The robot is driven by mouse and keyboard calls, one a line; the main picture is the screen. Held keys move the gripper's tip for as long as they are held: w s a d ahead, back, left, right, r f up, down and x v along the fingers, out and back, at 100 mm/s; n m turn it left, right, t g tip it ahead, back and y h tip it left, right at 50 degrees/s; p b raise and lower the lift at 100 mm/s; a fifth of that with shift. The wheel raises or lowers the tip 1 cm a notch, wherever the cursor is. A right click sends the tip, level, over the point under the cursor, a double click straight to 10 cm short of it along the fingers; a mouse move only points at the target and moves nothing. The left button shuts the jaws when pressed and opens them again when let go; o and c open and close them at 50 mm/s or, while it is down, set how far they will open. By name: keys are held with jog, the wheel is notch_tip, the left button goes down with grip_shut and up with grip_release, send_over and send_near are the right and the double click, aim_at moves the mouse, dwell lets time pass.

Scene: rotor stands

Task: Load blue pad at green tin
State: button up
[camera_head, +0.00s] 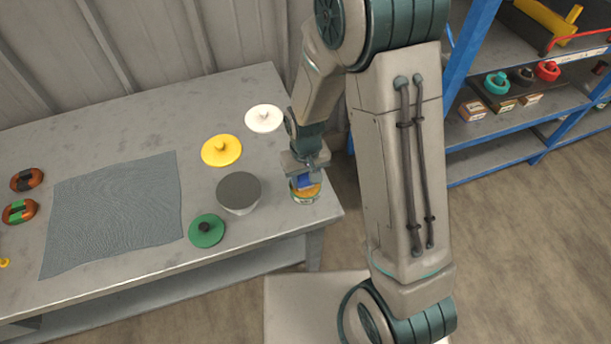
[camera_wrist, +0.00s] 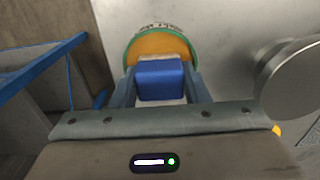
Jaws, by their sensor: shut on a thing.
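A blue pad (camera_wrist: 160,78) is between the two fingers of my gripper (camera_wrist: 160,92), which is shut on it. A pale strip shows just below the blue part. Past the pad is a round tin (camera_wrist: 158,46) with a green rim and an orange-yellow face; its lettering is too small to read. In the head view, my gripper (camera_head: 305,172) points down over the tin (camera_head: 306,196) near the table's right corner, with a bit of the blue pad (camera_head: 305,182) showing. I cannot tell whether the pad touches the tin.
A grey round-topped stand (camera_head: 239,190) is close left of the tin. White (camera_head: 264,118), yellow (camera_head: 221,150) and green (camera_head: 207,231) knobbed discs lie around it. A grey cloth (camera_head: 115,215) covers the table's middle. A blue-framed shelf (camera_head: 463,85) is at right.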

aim_at(305, 176)
jog(key=shift+s, duration=0.1)
jog(key=shift+r+p, duration=2.5)
jog(key=shift+r, duration=1)
